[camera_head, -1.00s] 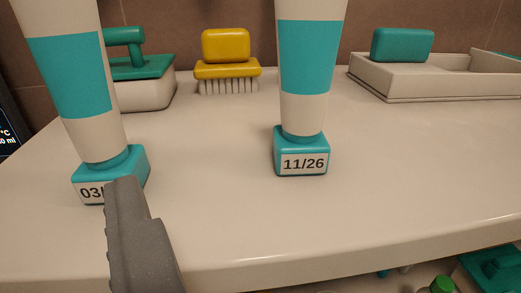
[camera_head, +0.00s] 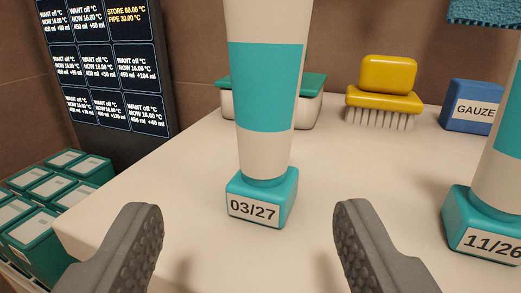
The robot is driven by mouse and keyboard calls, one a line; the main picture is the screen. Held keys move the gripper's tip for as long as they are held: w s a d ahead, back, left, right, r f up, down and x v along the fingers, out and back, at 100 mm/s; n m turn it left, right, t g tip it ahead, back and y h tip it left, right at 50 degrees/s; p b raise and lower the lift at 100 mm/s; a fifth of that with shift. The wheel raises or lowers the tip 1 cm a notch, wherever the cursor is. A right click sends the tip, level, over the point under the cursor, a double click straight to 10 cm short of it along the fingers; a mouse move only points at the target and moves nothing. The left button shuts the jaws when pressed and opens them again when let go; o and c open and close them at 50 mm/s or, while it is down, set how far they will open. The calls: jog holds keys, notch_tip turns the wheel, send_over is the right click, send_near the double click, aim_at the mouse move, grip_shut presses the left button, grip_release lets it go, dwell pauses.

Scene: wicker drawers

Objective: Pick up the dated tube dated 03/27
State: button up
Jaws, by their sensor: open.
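The tube dated 03/27 (camera_head: 266,90) stands upright on its teal cap on the pale counter, left of the picture's middle. It is cream with a teal band, its top is cut off by the frame, and its label faces me. My gripper (camera_head: 245,215) is open, with one grey finger on each side in the foreground. The 03/27 cap shows between and beyond the fingertips, and nothing is held. A second tube dated 11/26 (camera_head: 493,185) stands at the right edge, partly out of frame.
Behind stand a teal-lidded container (camera_head: 313,105), a yellow brush (camera_head: 385,100) and a blue gauze box (camera_head: 470,108). A dark display panel (camera_head: 105,65) and teal boxes (camera_head: 45,205) are at left. The counter (camera_head: 170,185) is clear left of the 03/27 tube.

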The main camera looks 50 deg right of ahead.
aim_at(261, 133)
jog(key=p, duration=0.3)
jog(key=shift+w+d+r, duration=0.15)
jog(key=shift+w+d, duration=0.05)
jog(key=shift+d, duration=0.05)
jog(key=x, duration=0.2)
jog(key=p+x, duration=0.1)
jog(key=x, duration=0.2)
jog(key=shift+w+d+f, duration=0.2)
jog(key=shift+d, duration=0.05)
jog(key=x, duration=0.2)
jog(key=p+x, duration=0.1)
jog(key=x, duration=0.1)
jog(key=shift+s+d+r, duration=0.15)
jog(key=shift+d+r, duration=0.05)
jog(key=shift+r, duration=0.2)
jog(key=shift+w+d+f, duration=0.1)
jog(key=shift+w+d, duration=0.3)
jog(key=shift+w, duration=0.05)
jog(key=c, duration=1.1)
